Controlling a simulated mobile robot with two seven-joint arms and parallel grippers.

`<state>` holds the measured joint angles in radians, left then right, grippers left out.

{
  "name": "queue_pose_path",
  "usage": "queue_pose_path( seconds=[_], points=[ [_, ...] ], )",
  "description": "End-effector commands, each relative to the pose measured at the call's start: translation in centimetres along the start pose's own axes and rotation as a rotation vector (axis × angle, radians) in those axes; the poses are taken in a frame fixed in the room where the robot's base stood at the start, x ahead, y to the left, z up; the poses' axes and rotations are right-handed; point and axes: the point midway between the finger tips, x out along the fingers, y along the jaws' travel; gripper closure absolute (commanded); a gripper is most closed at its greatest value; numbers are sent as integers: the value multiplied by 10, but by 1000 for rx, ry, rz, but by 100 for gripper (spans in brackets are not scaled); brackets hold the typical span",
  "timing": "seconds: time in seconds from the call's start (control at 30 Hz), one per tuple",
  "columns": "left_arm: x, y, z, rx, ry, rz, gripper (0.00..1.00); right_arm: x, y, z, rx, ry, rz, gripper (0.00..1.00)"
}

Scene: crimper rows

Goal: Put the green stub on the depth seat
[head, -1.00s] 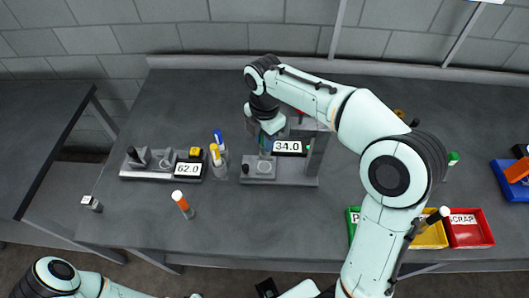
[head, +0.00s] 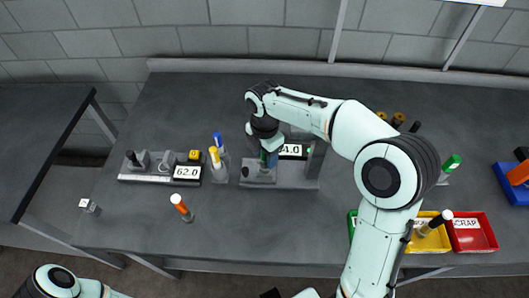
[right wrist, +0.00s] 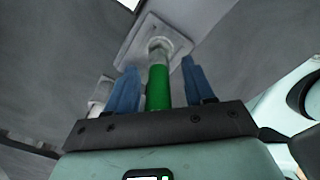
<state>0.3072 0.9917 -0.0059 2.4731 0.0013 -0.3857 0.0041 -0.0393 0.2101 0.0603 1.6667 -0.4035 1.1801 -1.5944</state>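The green stub (right wrist: 158,88) stands upright between the blue fingers of my right gripper (right wrist: 160,88), its pale far end at the light seat plate (right wrist: 132,42) of the depth gauge. A narrow gap shows on each side of the stub, so the gripper is open around it. Whether the stub's end is fully down in the seat, I cannot tell. In the head view my right gripper (head: 267,158) is over the gauge base (head: 296,178), and my wrist hides part of its display (head: 290,151). My left gripper is not in view; only part of that arm shows at bottom left.
Left of the gauge are blue- and yellow-topped stubs (head: 215,158), a fixture with a 62.0 display (head: 187,173) and an orange stub (head: 181,205). Right are another green-topped piece (head: 452,163), a yellow tray (head: 430,241), a red scrap tray (head: 473,237) and a blue bin (head: 515,190).

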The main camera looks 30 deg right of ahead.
Motion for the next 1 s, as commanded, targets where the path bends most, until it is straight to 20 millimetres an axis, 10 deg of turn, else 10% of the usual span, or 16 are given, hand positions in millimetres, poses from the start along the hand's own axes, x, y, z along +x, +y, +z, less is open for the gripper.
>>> queue_pose_path(
  seconds=[0.37, 1.0],
  points=[
    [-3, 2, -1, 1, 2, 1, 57, -8, 1, 0, 0, 0, 3, 48],
    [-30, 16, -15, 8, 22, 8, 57, -120, 1, 0, 0, 0, 2, 48]
  ],
)
